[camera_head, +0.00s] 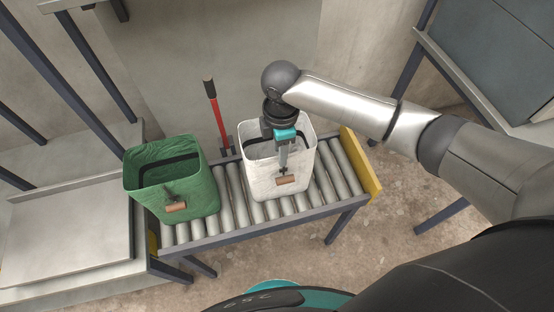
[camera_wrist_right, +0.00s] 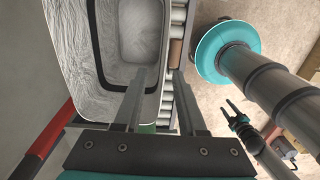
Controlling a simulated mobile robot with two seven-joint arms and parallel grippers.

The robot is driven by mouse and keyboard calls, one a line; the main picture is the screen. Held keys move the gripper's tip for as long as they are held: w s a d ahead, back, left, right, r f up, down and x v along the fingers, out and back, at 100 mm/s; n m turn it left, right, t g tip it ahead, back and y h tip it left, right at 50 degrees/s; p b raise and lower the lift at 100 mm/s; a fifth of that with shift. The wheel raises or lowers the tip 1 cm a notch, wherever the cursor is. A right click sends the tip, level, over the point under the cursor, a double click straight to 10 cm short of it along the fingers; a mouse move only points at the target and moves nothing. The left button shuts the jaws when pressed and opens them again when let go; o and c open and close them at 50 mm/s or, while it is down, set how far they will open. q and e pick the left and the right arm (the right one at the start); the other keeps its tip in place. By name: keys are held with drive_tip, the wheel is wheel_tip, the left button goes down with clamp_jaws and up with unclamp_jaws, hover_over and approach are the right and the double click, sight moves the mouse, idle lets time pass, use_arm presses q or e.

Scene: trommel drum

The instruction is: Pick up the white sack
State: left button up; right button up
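The white sack (camera_head: 262,172) is an open-topped, box-shaped bag with a dark inner band and a brown handle (camera_head: 286,180) on its front. It stands upright on the roller conveyor. My right gripper (camera_head: 284,160) points down at the sack's front rim. In the right wrist view, the fingers of my right gripper (camera_wrist_right: 158,78) are apart, one over the inside of the white sack (camera_wrist_right: 88,60) and the other outside its front wall. I cannot tell whether either finger touches the wall. What looks like my left gripper (camera_wrist_right: 238,112) shows small and dark in the right wrist view.
A green sack (camera_head: 200,188) stands left of the white one on the same roller conveyor (camera_head: 240,205). A yellow end plate (camera_head: 361,165) closes the right end. A grey bench (camera_head: 70,238) stands at left.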

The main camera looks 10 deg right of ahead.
sight(282, 170)
drive_tip(key=shift+s+d+f+b, duration=0.1)
drive_tip(key=shift+f+b, duration=0.2)
drive_tip(key=shift+f, duration=1.2)
drive_tip(key=shift+s+d+f+b, duration=0.1)
drive_tip(key=shift+f+b, duration=0.2)
drive_tip(key=shift+f, duration=1.15)
drive_tip(key=shift+f, duration=0.25)
clamp_jaws()
